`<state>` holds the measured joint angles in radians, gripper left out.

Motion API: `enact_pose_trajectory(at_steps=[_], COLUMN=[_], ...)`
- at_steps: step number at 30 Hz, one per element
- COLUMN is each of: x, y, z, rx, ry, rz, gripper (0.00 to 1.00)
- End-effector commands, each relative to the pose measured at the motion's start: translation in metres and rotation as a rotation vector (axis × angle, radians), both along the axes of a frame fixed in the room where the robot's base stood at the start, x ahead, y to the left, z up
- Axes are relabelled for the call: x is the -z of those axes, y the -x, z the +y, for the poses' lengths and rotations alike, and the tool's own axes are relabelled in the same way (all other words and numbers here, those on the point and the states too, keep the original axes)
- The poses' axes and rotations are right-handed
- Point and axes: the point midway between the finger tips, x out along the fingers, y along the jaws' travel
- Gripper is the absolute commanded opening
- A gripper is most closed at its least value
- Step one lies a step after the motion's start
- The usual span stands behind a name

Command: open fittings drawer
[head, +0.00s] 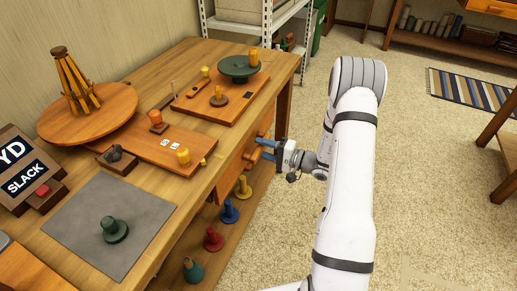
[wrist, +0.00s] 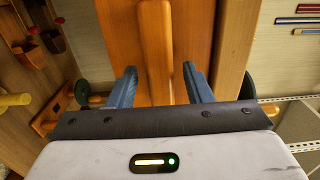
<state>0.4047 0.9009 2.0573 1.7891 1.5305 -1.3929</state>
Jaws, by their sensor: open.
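The fittings drawer front (wrist: 125,42) is orange-brown wood in the side of the workbench; no label is readable. A long rounded wooden handle (wrist: 157,45) sits on it, between my gripper's two blue fingers in the wrist view. My gripper (wrist: 160,85) is open, with a gap on each side of the handle; it is not clamped on it. In the head view my gripper (head: 262,149) is at the bench's right side, beside the wooden handles (head: 251,160). The drawer looks closed; my gripper partly hides it.
The workbench top (head: 215,143) holds a turntable (head: 105,112), wooden boards with pegs, a grey mat (head: 75,235) and a green knob piece (head: 114,230). Coloured pegs, including a blue one (head: 230,211), stand on a lower shelf. Carpet (head: 420,150) is clear to the right.

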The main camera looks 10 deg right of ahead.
Motion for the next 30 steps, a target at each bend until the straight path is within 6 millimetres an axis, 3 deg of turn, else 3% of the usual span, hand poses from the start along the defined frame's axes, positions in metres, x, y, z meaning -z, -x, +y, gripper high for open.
enact_pose_trajectory(at_steps=[12,28,30], x=[-0.0004,-0.0001,-0.0001], y=[-0.0062,-0.0059,-0.0059], z=[0.0082,0.0077,0.0077], rx=[0.001,0.001,0.001], ry=[-0.001,-0.001,-0.001], rz=[0.001,0.001,0.001], gripper=[0.45,0.01,0.0])
